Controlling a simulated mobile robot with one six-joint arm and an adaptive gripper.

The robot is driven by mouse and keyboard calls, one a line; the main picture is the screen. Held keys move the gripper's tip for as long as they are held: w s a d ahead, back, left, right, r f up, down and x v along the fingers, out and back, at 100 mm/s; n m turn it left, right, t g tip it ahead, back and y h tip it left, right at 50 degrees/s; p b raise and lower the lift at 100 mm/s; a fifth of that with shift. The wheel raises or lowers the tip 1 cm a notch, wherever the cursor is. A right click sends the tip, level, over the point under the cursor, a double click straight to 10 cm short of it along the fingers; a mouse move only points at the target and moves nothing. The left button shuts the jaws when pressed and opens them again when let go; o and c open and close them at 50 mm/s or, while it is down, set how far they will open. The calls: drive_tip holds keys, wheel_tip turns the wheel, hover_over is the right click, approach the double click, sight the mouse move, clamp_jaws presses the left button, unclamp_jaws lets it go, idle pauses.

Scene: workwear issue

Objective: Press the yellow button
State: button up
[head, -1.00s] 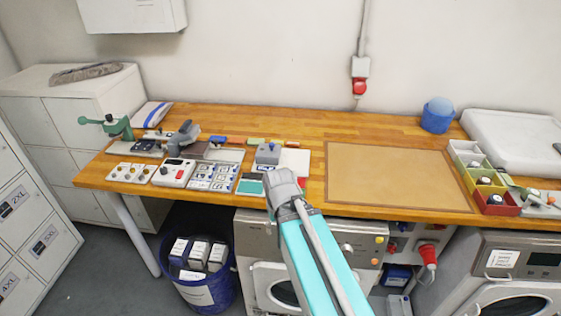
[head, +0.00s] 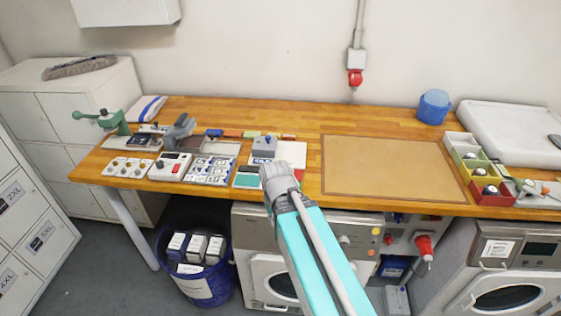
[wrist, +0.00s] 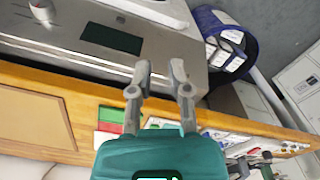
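A small yellow round button (head: 376,231) shows on the right of the front panel of the grey machine (head: 262,226) under the worktop, near other small coloured spots. A white box (head: 128,167) on the worktop's left front also has several small round knobs, some yellowish; their exact kind is too small to tell. My gripper (wrist: 162,66) is open and empty in the wrist view, its two fingers apart over the worktop edge and machine front. In the head view my wrist's grey end (head: 278,178) is over the worktop's front edge; the fingers are hard to make out.
A white box with a dark display (head: 170,167), a card tray (head: 210,170) and a green press (head: 115,122) stand on the left of the worktop (head: 305,125). A tan mat (head: 390,165) lies bare at right. A blue bin (head: 200,285) stands below.

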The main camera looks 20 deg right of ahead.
clamp_jaws()
idle(0.9)
drive_tip(key=shift+w, duration=0.1)
drive_tip(key=w+d+r+n+t+y, duration=0.1)
drive_tip(key=w+d+n+t, duration=0.2)
drive_tip(key=w, duration=0.8)
drive_tip(key=w+d+r+n+t+y, duration=0.1)
drive_tip(key=w+d+n, duration=0.4)
drive_tip(key=w, duration=0.6)
drive_tip(key=w+d+r+n+t, duration=0.3)
drive_tip(key=w+d+n+t, duration=0.1)
drive_tip(key=w, duration=0.7)
drive_tip(key=shift+d+n+t+y, duration=0.3)
drive_tip(key=shift+d+t+y, duration=0.05)
drive_tip(key=shift+t+y, duration=0.05)
drive_tip(key=shift+b, duration=0.35)
wheel_tip(320, 180, down, 9)
drive_tip(key=b, duration=0.8)
drive_tip(key=shift+r+b, duration=0.15)
drive_tip(key=shift+b, duration=0.15)
